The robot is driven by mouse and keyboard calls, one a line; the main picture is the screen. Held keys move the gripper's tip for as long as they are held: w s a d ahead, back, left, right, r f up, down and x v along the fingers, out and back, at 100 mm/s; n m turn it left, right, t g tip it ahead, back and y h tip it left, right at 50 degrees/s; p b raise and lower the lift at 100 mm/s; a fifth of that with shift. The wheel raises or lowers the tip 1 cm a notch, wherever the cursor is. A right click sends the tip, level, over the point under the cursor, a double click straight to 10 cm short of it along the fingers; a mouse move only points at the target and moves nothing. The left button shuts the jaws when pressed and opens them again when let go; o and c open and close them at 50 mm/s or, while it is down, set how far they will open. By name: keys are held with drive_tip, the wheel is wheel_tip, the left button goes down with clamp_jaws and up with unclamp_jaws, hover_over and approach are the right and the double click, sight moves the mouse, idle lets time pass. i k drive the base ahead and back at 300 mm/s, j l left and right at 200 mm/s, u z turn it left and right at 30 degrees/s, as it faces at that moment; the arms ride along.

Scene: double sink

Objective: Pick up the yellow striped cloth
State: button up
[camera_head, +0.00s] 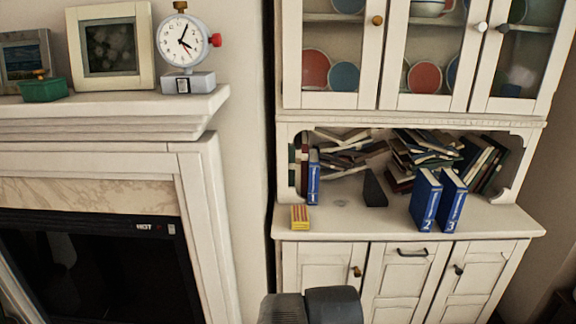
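A small yellow block-shaped item with red stripes (300,217), which looks like the folded yellow striped cloth, sits on the left front part of the white hutch's counter (340,222). It is just in front of the blue book marked 1. A dark grey part of my arm shows at the bottom edge, below and in front of the hutch, well apart from the cloth. No gripper fingers can be made out.
Blue books marked 1 (313,177), 2 (426,200) and 3 (452,202) stand on the counter. A dark wedge-shaped item (375,188) is between them. Piled books (425,150) fill the niche behind. A fireplace mantel (120,105) juts out at left. The counter's front middle is clear.

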sight(300, 214)
drive_tip(key=i+j+u, duration=0.2)
drive_tip(key=i, duration=0.5)
drive_tip(key=i+u, duration=0.2)
drive_tip(key=i, duration=0.45)
